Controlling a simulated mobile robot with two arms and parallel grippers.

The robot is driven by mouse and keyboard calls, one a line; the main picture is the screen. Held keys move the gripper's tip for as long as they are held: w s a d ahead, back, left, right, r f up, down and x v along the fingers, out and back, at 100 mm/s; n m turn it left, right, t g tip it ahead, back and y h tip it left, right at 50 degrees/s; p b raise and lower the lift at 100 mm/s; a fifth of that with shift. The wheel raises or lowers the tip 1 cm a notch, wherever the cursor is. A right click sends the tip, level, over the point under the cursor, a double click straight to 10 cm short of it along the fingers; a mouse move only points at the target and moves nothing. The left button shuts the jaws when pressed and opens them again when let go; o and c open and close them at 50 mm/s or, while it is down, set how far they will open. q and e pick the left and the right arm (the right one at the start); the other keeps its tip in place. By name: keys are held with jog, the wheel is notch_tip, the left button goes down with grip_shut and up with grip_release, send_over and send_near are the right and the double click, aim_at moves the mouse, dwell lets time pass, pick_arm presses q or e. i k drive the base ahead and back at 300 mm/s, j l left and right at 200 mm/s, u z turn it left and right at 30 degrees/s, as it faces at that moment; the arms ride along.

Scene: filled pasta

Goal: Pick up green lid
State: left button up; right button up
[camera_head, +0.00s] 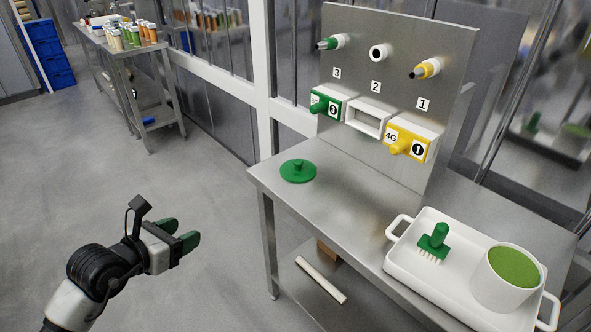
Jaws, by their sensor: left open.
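The green lid (298,171) is a flat round disc with a small knob on top. It lies on the left end of the steel table (345,209), near its edge. My left gripper (182,234) has green-tipped fingers and is open and empty. It is in the air to the left of the table, apart from the lid and lower in the picture. My right gripper does not show.
A white tray (401,262) on the table's right holds a green spiked tool (433,243) and a white pot with green filling (514,267). A steel panel (387,60) with numbered holders stands at the table's back. Table surface around the lid is clear.

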aim_at(294, 171)
jog(key=z, duration=1.5)
jog(key=i+j, duration=0.1)
jog(key=j, duration=0.4)
jog(key=i+j, duration=0.1)
jog(key=j, duration=0.35)
jog(key=i+j, duration=0.1)
jog(key=j, duration=0.4)
jog(key=i+j, duration=0.1)
jog(key=j, duration=0.35)
jog(key=i+j, duration=0.1)
jog(key=j, duration=0.4)
jog(key=z, duration=0.05)
